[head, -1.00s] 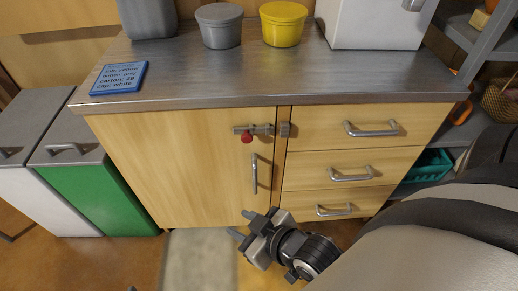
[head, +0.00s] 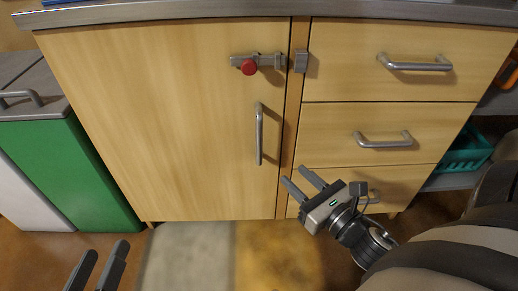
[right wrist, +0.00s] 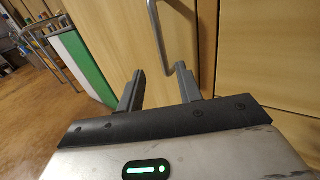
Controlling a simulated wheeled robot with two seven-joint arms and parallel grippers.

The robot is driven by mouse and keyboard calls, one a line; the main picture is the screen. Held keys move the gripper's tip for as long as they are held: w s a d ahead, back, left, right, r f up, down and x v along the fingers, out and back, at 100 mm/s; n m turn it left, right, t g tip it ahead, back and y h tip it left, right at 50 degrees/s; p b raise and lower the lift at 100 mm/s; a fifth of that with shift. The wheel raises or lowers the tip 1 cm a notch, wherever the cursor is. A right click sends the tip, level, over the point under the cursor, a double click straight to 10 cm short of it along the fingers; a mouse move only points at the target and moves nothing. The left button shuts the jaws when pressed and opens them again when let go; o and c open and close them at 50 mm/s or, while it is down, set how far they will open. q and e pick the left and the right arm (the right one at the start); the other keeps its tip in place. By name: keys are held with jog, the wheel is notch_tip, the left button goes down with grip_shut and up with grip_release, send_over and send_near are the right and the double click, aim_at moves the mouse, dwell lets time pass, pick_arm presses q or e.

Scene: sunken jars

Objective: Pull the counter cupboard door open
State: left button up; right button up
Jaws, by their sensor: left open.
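The wooden cupboard door (head: 160,120) is shut in the head view. Its upright bar handle (head: 259,134) is near the door's right edge, and the handle also shows in the right wrist view (right wrist: 157,35). Above it is a sliding bolt with a red knob (head: 249,67); a small gap appears between the bolt and its catch (head: 300,61). My right gripper (head: 294,175) is open and empty, below and right of the handle; in its wrist view the handle lies ahead, between the fingertips in the picture. My left gripper (head: 98,262) is open at the bottom left.
Three drawers with bar handles (head: 385,140) are right of the door. A green bin (head: 70,165) stands left of the cupboard. A teal basket (head: 465,152) sits on a shelf at right. A pale mat (head: 190,262) lies on the floor in front.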

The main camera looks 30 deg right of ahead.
aim_at(261, 144)
jog(key=w, duration=0.5)
jog(key=w+b, duration=0.1)
jog(key=w, duration=0.3)
jog(key=w+b, duration=0.1)
jog(key=w, duration=0.4)
jog(key=shift+w+a, duration=0.3)
jog(key=shift+w, duration=0.05)
jog(key=shift+c, duration=0.2)
